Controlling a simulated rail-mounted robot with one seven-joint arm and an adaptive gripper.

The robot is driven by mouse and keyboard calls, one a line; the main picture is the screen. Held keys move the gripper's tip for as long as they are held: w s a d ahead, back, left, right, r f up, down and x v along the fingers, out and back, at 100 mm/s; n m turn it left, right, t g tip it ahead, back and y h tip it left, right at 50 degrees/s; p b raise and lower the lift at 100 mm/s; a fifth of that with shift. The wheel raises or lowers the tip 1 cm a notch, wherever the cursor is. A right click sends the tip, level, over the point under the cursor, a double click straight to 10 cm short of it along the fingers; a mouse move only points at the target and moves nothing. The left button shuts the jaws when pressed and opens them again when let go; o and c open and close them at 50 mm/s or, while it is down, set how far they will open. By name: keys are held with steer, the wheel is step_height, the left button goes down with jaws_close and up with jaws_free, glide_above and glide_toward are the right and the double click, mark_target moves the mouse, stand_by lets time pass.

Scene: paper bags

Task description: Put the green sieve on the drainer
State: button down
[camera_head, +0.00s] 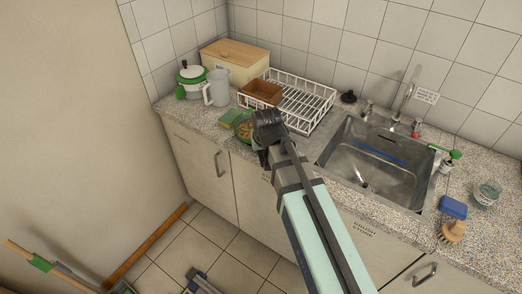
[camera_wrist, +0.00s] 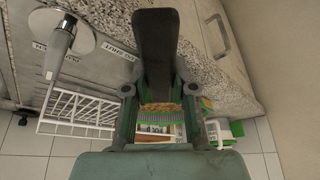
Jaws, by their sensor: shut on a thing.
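The green sieve (camera_head: 244,128), a green rim around a yellowish inside, is at the counter's front edge, just left of my gripper (camera_head: 266,124). My gripper is shut on it; the dark fingers hide part of the sieve and the exact grip. In the wrist view a green and yellow-brown strip (camera_wrist: 160,107) shows between the sides of my gripper, probably part of the sieve. The drainer (camera_head: 307,103) is a white wire rack behind and to the right of my gripper. It also shows in the wrist view (camera_wrist: 75,110). The sieve is apart from the drainer.
A brown box (camera_head: 262,93) occupies the drainer's left part; its right part is bare. A green packet (camera_head: 229,117), grey jug (camera_head: 217,87), white-and-green pot (camera_head: 191,76) and wooden-lidded box (camera_head: 233,63) stand left. The sink (camera_head: 375,165) lies right of the drainer.

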steer(key=shift+f, duration=0.45)
steer(key=c, duration=0.9)
jaws_free()
steer(key=shift+o, duration=0.2)
steer(key=shift+r, duration=0.1)
